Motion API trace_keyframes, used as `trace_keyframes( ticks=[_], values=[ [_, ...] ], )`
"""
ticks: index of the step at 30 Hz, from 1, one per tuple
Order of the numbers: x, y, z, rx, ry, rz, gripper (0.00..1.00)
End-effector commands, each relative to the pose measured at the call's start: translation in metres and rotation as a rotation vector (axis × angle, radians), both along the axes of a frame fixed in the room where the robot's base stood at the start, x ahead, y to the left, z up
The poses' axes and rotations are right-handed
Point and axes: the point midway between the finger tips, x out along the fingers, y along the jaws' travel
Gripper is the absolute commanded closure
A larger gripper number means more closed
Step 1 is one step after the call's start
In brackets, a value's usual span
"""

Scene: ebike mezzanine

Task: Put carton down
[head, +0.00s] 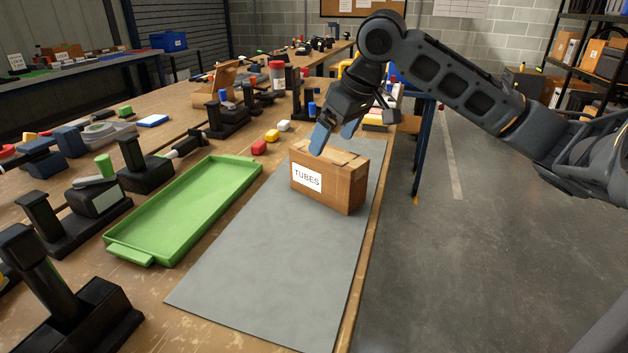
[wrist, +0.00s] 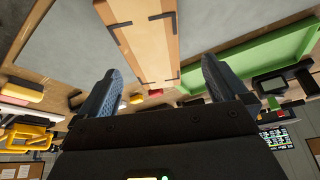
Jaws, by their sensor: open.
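The cardboard carton (head: 335,185) with a white TUBES label stands upright on the grey mat (head: 265,250) on the workbench. My gripper (head: 335,137) is above the carton's top at its far side. In the wrist view, its two blue-grey fingers (wrist: 160,85) are spread wide. The carton (wrist: 143,40) shows between and beyond the fingers, with a clear gap on each side. The gripper holds nothing. The carton's underside is hidden, but it appears to rest on the mat.
A green tray (head: 190,207) lies left of the mat. Black fixtures (head: 75,220) line the left. The mat in front of the carton is bare. The bench edge and open floor (head: 460,260) lie right.

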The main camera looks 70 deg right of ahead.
Motion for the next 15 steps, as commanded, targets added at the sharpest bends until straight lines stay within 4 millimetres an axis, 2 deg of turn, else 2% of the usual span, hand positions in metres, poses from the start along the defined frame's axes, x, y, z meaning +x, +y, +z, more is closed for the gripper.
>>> trace_keyframes(
  ticks=[4,15],
  values=[
    [-0.006,-0.006,-0.008,-0.003,0.026,-0.012,0.00],
    [0.012,-0.014,-0.043,-0.003,0.025,-0.011,0.00]
  ],
)
